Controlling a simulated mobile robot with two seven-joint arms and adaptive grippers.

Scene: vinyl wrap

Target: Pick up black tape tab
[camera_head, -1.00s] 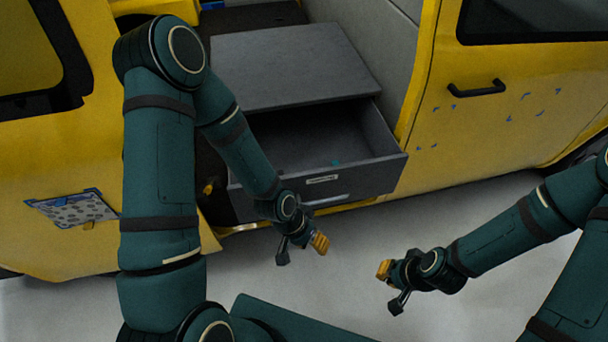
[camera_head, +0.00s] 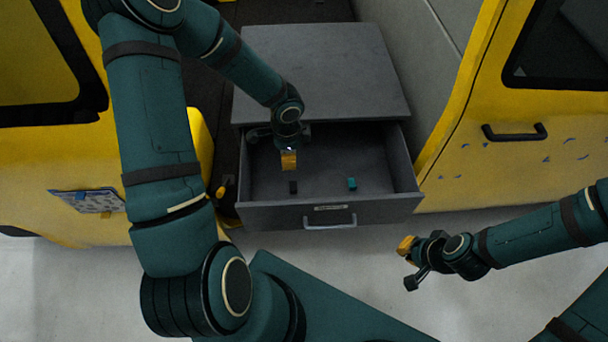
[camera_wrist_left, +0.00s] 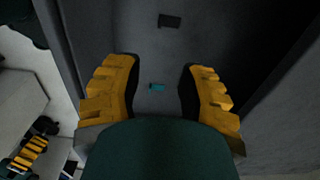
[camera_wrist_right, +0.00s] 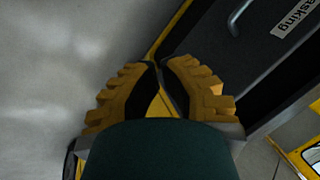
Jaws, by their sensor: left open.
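The black tape tab (camera_head: 293,187) lies on the floor of the open grey drawer (camera_head: 262,217), near its left front. It also shows as a small dark block in the left wrist view (camera_wrist_left: 170,20), beyond the fingertips. My left gripper (camera_head: 289,160) is over the drawer, above and behind the tab in the head view. It is open and empty, with its yellow fingers apart (camera_wrist_left: 159,75). My right gripper (camera_head: 404,247) is outside the drawer at the front right. Its fingertips meet in the right wrist view (camera_wrist_right: 160,64), with nothing seen between them.
A teal tab (camera_head: 352,184) lies in the drawer to the right of the black one. The drawer front has a handle (camera_head: 330,222) and a label. A grey cabinet top (camera_head: 320,70) is behind, yellow vehicle panels at both sides. The floor in front is clear.

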